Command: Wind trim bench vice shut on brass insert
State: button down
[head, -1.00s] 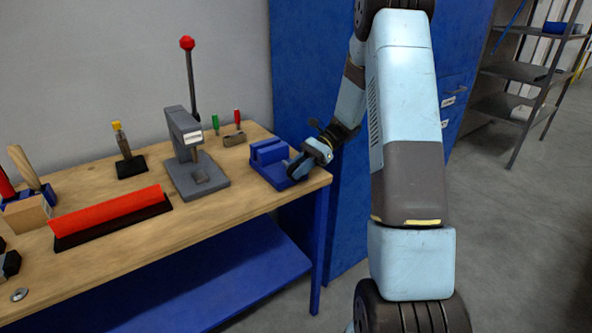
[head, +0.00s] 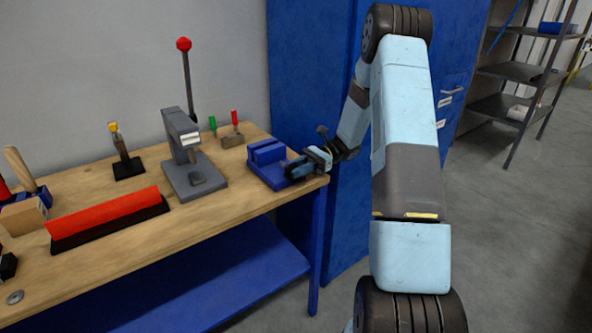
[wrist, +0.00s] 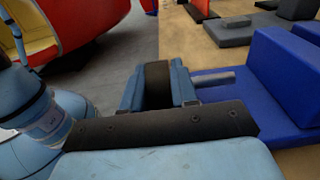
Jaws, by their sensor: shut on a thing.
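The blue bench vice (head: 268,171) sits at the right end of the wooden bench, and its blue body also shows at the right of the wrist view (wrist: 275,85). A grey screw shaft (wrist: 213,79) runs from it toward my gripper. My gripper (head: 303,166) is at the vice's right side, its light blue fingers on either side of the dark vice handle (wrist: 157,84) in the wrist view. It is shut on that handle. I cannot make out the brass insert, and the gap between the vice jaws is too small to read.
A grey lever press (head: 190,165) with a red knob stands left of the vice. A red strip in a black base (head: 107,216) lies farther left. Small red and green tools (head: 229,131) stand behind. A blue cabinet (head: 312,80) rises beyond the bench's right end.

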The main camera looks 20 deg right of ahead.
jog(key=shift+w, duration=0.1)
jog(key=c, duration=1)
grip_release()
jog(key=shift+o, duration=0.2)
jog(key=shift+d, duration=0.1)
jog(key=f+v, duration=0.1)
jog(key=v, duration=1.2)
jog(key=shift+d+r, duration=0.35)
jog(key=shift+r, duration=0.05)
jog(key=shift+w, duration=0.1)
